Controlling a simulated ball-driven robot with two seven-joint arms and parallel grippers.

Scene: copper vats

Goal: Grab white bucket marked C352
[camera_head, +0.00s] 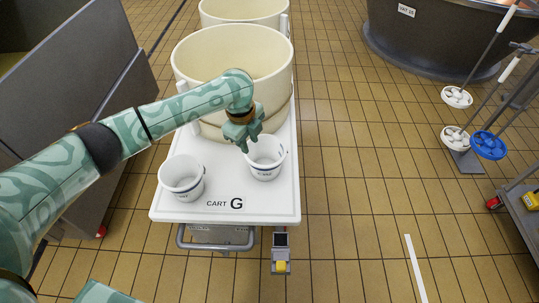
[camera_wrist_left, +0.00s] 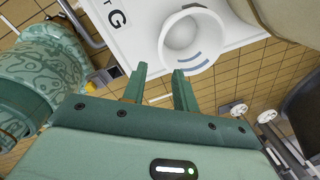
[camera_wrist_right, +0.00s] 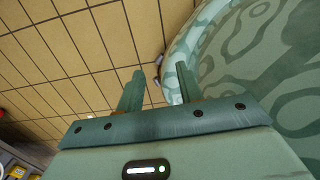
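Two small white buckets stand upright on the white cart top. The left bucket (camera_head: 182,180) is near the cart's left front corner. The right bucket (camera_head: 266,158) is to its right. Both have small dark print and blue marks too small to read. My left gripper (camera_head: 246,145) points down at the left rim of the right bucket. In the left wrist view its fingers (camera_wrist_left: 160,72) are apart with nothing between them, and a white bucket with blue stripes (camera_wrist_left: 183,36) lies just beyond the fingertips. My right gripper (camera_wrist_right: 160,70) is open and empty above the tiled floor.
The cart top (camera_head: 282,205) is lettered "CART G". A large cream tub (camera_head: 238,50) stands behind the buckets, with another (camera_head: 240,10) beyond. A dark vat (camera_head: 430,40) and a rack of brushes (camera_head: 470,150) are on the right. Tiled floor between is clear.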

